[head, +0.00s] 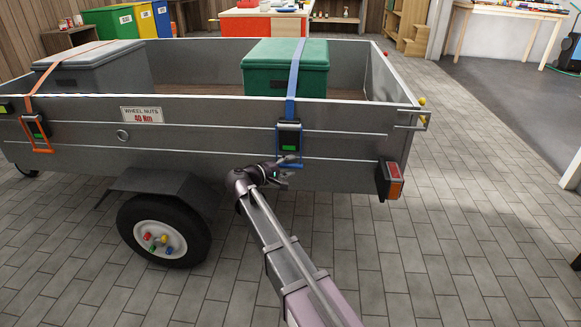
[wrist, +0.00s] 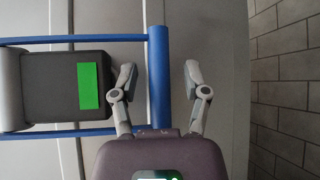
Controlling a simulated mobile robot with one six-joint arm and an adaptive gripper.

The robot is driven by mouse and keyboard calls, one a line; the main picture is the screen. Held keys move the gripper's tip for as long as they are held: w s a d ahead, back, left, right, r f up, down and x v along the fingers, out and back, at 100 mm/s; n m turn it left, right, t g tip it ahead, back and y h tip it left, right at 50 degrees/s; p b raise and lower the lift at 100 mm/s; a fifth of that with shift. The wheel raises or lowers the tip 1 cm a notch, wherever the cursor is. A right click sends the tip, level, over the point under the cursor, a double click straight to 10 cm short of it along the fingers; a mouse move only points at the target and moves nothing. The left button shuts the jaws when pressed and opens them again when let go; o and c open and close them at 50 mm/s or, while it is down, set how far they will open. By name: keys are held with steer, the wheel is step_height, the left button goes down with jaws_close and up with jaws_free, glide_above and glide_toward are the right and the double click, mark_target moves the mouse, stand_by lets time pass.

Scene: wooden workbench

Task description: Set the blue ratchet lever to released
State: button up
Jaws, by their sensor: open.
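The blue ratchet (head: 289,137) is on the side wall of the grey trailer, below a blue strap over a green box. Its black body carries a green patch. The blue lever (wrist: 160,50) is a frame around the body with a thick cross bar at its end; in the head view the bar shows low on the ratchet (head: 291,165). My gripper (wrist: 160,78) is open, one finger on each side of the cross bar, with gaps to both. In the head view my gripper (head: 281,173) is just below the ratchet, partly blending with the bar.
An orange ratchet (head: 37,132) with its lever hangs farther left on the trailer wall (head: 220,140). A tail lamp (head: 392,180) sticks out to the right of my gripper. A wheel (head: 165,230) is below left. The paved floor (head: 460,250) at right is clear.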

jaws_close()
steer(key=shift+d, duration=0.15)
steer(key=shift+d+r, duration=0.1)
